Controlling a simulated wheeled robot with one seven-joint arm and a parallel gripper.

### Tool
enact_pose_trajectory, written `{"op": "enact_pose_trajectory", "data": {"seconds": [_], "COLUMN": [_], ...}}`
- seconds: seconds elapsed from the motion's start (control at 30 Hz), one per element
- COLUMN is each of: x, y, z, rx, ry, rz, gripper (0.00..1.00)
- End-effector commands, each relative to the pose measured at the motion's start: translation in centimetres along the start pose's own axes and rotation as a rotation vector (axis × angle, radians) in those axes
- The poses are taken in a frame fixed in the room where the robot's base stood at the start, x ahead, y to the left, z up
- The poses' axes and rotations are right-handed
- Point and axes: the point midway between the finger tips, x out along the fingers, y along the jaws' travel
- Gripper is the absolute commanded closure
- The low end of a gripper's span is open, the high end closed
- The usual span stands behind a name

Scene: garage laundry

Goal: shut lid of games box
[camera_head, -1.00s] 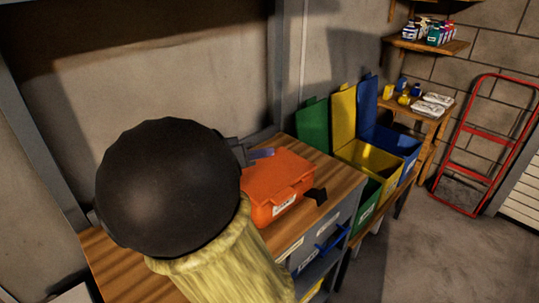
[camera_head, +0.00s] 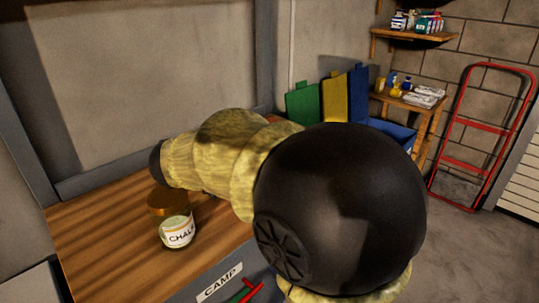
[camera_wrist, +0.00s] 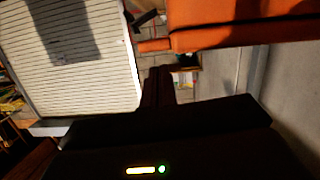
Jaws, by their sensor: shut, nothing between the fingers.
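An orange box shows close up in the wrist view (camera_wrist: 240,28), at the upper right. In the head view my arm hides nearly all of it. No games label can be read, so I cannot tell from lettering that it is the games box, nor how its lid stands. My gripper (camera_wrist: 158,88) shows dark in the wrist view, shut and empty, below and left of the orange box. I cannot tell whether it touches the box. In the head view the gripper is hidden behind my arm.
A jar labelled CHALK (camera_head: 174,222) stands on the wooden bench (camera_head: 105,235), left of my arm. Green (camera_head: 303,103), yellow (camera_head: 336,98) and blue (camera_head: 359,92) lids stand raised behind my arm. A red hand truck (camera_head: 480,135) leans at the right wall. The floor there is clear.

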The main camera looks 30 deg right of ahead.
Motion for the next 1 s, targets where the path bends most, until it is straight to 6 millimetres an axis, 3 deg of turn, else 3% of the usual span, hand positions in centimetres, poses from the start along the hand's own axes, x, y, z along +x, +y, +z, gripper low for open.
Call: {"op": "enact_pose_trajectory", "data": {"seconds": [0.03, 0.3, 1.0], "x": [0.25, 0.28, 0.23], "y": [-0.09, -0.37, -0.45], "z": [1.00, 1.84, 1.82], "rx": [0.020, 0.093, 0.115], "ry": [-0.001, 0.000, -0.001], "rz": [-0.006, -0.033, -0.040], "gripper": [1.00, 1.00, 1.00]}}
